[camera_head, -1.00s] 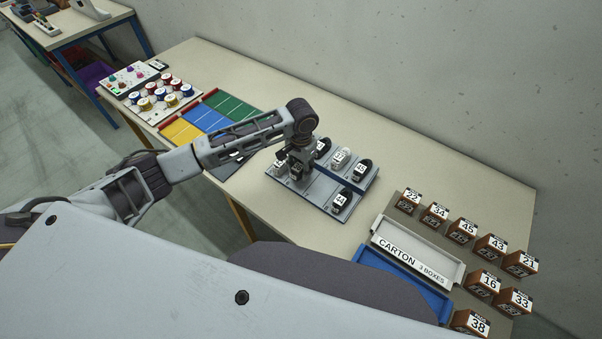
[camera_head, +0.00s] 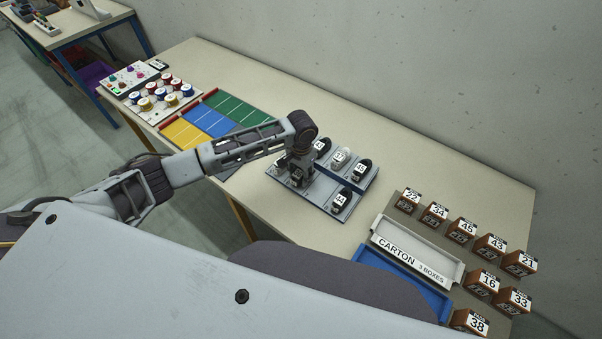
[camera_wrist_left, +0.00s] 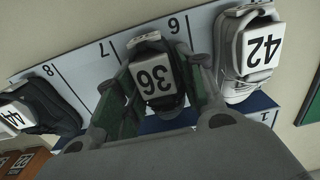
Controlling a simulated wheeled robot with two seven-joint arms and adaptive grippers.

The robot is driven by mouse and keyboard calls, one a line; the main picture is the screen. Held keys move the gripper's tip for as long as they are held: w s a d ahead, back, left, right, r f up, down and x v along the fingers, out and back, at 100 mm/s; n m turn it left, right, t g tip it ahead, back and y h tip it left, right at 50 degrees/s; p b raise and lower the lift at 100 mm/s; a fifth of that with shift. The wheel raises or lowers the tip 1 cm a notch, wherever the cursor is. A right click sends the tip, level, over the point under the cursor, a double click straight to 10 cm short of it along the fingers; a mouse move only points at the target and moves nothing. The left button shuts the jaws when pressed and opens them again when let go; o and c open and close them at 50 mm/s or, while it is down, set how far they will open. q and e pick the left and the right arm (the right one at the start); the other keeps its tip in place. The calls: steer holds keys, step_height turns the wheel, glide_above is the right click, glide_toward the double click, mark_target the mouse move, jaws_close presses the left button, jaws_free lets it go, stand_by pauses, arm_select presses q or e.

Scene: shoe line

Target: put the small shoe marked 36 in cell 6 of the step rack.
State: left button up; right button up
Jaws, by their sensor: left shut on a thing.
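The small dark shoe marked 36 (camera_wrist_left: 154,78) is between the fingers of my left gripper (camera_wrist_left: 160,92) in the left wrist view. My left gripper (camera_head: 300,178) is shut on it, low at the front tier of the step rack (camera_head: 321,193). In the wrist view the shoe lies over the column of the rack (camera_wrist_left: 83,68) marked 6, between the 7 column and the shoe marked 42 (camera_wrist_left: 253,55). Whether its sole touches the rack is hidden. In the head view the gripper mostly covers the shoe. My right gripper is not in view.
A shoe marked 44 (camera_head: 342,199) stands in cell 8 at the front tier's right end. Several shoes stand on the back tier, including a white one (camera_head: 342,156). A carton tray (camera_head: 418,254) and numbered boxes (camera_head: 462,230) lie right; coloured mats (camera_head: 208,120) lie left.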

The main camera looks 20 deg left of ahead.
mark_target(301, 170)
arm_select(q)
steer(key=shift+f, duration=0.1)
steer(key=o, duration=1)
steer(key=shift+r+b, duration=0.5)
steer(key=shift+r, duration=5.6)
steer(key=shift+s, duration=0.1)
